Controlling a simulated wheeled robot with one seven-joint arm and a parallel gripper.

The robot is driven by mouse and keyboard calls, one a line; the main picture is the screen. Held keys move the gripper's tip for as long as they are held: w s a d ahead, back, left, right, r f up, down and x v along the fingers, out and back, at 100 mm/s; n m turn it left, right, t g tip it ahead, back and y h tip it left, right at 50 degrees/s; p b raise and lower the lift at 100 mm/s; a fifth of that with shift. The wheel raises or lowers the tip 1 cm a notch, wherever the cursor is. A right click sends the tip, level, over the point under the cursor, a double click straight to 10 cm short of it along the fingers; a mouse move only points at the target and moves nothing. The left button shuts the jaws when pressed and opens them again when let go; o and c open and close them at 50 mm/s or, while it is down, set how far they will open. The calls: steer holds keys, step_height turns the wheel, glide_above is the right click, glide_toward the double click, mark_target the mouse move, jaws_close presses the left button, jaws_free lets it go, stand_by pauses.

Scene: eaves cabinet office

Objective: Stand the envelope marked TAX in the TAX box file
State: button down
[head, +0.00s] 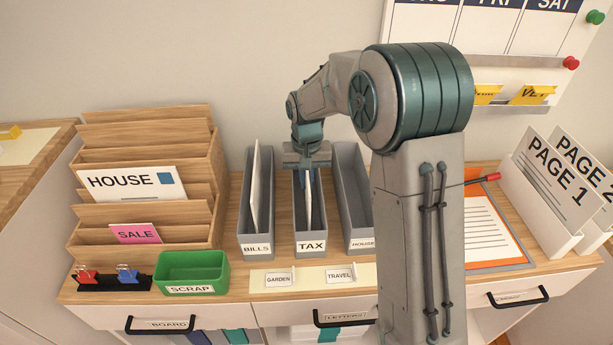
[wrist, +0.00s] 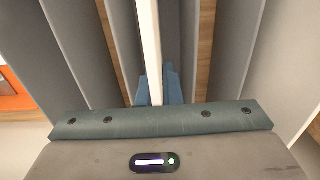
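The TAX box file (head: 311,246) stands in the middle of a row of three grey box files on the desk. A thin white envelope (head: 308,205) stands upright inside it, seen nearly edge-on; its marking cannot be read. My gripper (head: 308,176) points down into the top of this box from above. In the wrist view, the blue fingers (wrist: 159,88) lie close on both sides of the envelope (wrist: 150,45), which runs up between the grey box walls. The envelope's lower edge is hidden, so I cannot tell whether it touches the box floor.
The BILLS box file (head: 257,248) with a white envelope is close on the left; the HOUSE box file (head: 354,190) is close on the right. A wooden sorter (head: 200,232), green SCRAP tray (head: 190,270) and orange clipboard (head: 505,262) stand farther out.

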steer(key=shift+f, duration=0.2)
steer(key=c, duration=1.2)
jaws_free()
steer(key=shift+r, duration=0.1)
steer(key=shift+r+p, duration=2.1)
steer(key=shift+r, duration=0.8)
